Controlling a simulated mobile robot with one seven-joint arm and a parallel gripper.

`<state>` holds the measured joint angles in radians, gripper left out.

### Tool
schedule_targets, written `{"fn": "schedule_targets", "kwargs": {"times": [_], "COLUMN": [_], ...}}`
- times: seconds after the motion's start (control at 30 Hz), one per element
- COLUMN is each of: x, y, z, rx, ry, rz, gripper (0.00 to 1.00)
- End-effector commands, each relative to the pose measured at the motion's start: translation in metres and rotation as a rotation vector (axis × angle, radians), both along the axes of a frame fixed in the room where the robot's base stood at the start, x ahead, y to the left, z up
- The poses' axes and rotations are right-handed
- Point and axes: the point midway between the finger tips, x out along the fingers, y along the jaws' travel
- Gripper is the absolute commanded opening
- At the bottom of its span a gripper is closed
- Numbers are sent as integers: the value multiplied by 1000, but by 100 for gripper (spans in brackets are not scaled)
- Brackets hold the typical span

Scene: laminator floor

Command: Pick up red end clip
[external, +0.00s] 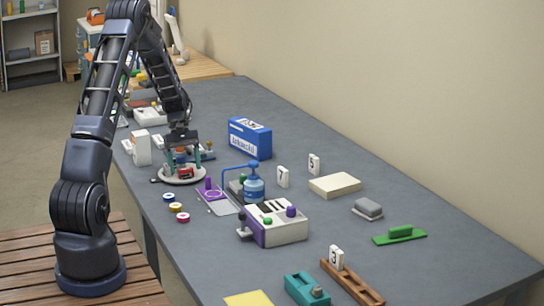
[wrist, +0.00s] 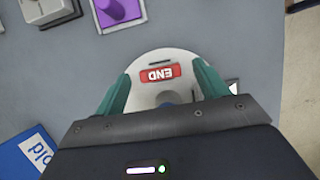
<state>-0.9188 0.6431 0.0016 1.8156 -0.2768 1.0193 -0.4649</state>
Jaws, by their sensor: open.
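The red end clip (wrist: 160,73) shows in the wrist view as a red piece with the word END, upside down. It lies on a round white plate (wrist: 163,55). My gripper (wrist: 162,85) is open, with one teal finger on each side of the clip's line. The clip appears just beyond or between the fingertips, and I see no contact. In the external view the red clip (external: 186,172) is small on the round plate (external: 182,180), with my gripper (external: 182,157) above it, pointing down. A blue part at the plate's near side is mostly hidden by my gripper.
A blue box (external: 250,138) stands to the right of my gripper. A purple fixture (external: 214,192) and several small rolls (external: 176,207) lie close to the plate. A white box (external: 141,148) stands at the left. The table (external: 340,220) has free room at its right.

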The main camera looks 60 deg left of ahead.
Motion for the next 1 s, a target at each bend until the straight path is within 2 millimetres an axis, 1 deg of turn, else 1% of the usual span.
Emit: {"fn": "schedule_targets", "kwargs": {"times": [0.1,0.3,0.37,0.5,0.53,0.57,0.83,0.93,1.0], "x": [0,0,0,0,0,0,0,1,1], "y": [-2,-2,-2,-2,-2,-2,-2,-2,-2], "z": [-5,-5,-5,-5,-5,-5,-3,3,11], "rx": [0,1,1,1,1,1,1,2,3], "ry": [0,0,0,0,0,0,-1,-1,-1], "rz": [0,0,0,0,0,0,0,-1,-1], "gripper": [73,73,61,33,28,25,25,25,25]}}
